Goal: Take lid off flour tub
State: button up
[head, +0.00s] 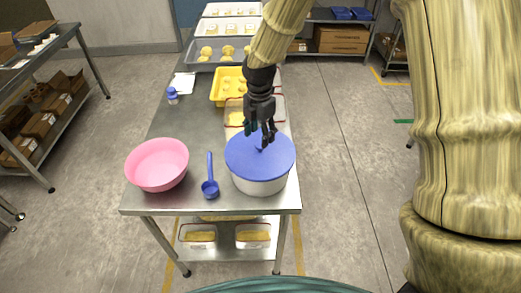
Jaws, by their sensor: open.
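The flour tub (262,186) is a white round tub standing near the front right corner of the steel table. Its blue lid (240,158) sits on top of it, with a knob (262,146) near the middle, partly hidden by my fingers. My gripper (262,140) comes down from above with its fingers pointing down at the knob. The jaws are open. I cannot tell whether the fingers touch the knob or lid.
A pink bowl (158,164) and a blue scoop (210,188) lie left of the tub. A yellow tray (226,88) and clear containers stand behind it. A small blue-capped bottle (172,96) stands at the left edge. The table's middle left (190,125) is clear.

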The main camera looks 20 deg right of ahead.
aim_at(260, 145)
jog(key=shift+s+f+p, duration=0.25)
jog(key=shift+f+p, duration=0.25)
jog(key=shift+f, duration=0.05)
jog(key=shift+f+p, duration=0.75)
jog(key=shift+f, duration=1.25)
jog(key=shift+c, duration=0.4)
jog(key=c, duration=1.1)
jog(key=shift+r, duration=0.15)
